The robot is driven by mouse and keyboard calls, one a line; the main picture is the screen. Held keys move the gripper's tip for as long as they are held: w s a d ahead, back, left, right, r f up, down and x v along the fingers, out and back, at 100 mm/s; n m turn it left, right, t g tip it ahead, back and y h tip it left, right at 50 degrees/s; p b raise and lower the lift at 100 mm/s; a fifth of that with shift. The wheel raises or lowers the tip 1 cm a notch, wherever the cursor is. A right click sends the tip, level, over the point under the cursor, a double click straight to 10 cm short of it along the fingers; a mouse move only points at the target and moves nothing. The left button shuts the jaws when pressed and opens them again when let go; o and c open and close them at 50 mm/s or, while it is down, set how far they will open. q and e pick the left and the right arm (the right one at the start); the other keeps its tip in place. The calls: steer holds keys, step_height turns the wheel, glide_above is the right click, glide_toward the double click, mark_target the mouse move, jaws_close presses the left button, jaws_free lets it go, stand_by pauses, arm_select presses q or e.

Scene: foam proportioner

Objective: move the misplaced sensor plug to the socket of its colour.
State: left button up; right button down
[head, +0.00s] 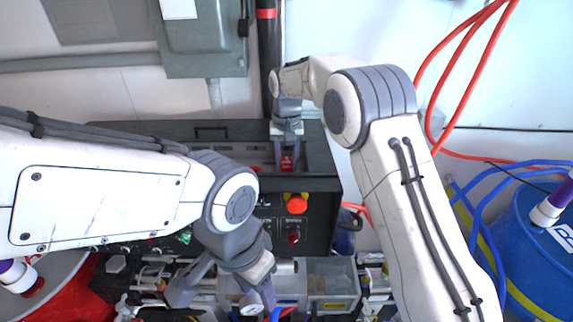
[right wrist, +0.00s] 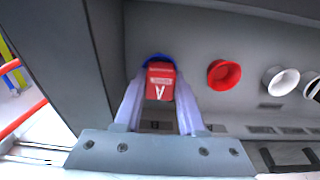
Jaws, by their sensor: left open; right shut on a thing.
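My right gripper (head: 287,158) is shut on a red sensor plug (right wrist: 160,82), with one finger on each side of it. The red plug also shows in the head view (head: 288,164), on top of the dark control box. In the right wrist view a blue socket rim (right wrist: 157,58) shows just behind the plug. I cannot tell whether the plug is seated in it. The red socket (right wrist: 224,74) is to the right of the plug and looks empty. My left gripper (head: 225,292) is open, low in front of the box, away from the plug.
White sockets (right wrist: 282,80) continue the row to the right. The box wall (right wrist: 92,60) rises close on the left. A red emergency knob (head: 296,203) is on the box front. A clear bin (head: 332,278) and pipework lie below; a blue drum (head: 530,250) stands right.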

mark_target(286, 159)
steer(key=shift+r, duration=0.35)
step_height(286, 159, up, 8)
steer(key=shift+f+b, duration=0.1)
steer(key=shift+b, duration=1.15)
step_height(286, 159, up, 6)
steer(key=p, duration=0.5)
steer(key=shift+r+p, duration=0.25)
steer(key=shift+p, duration=0.1)
steer(key=shift+f, duration=0.1)
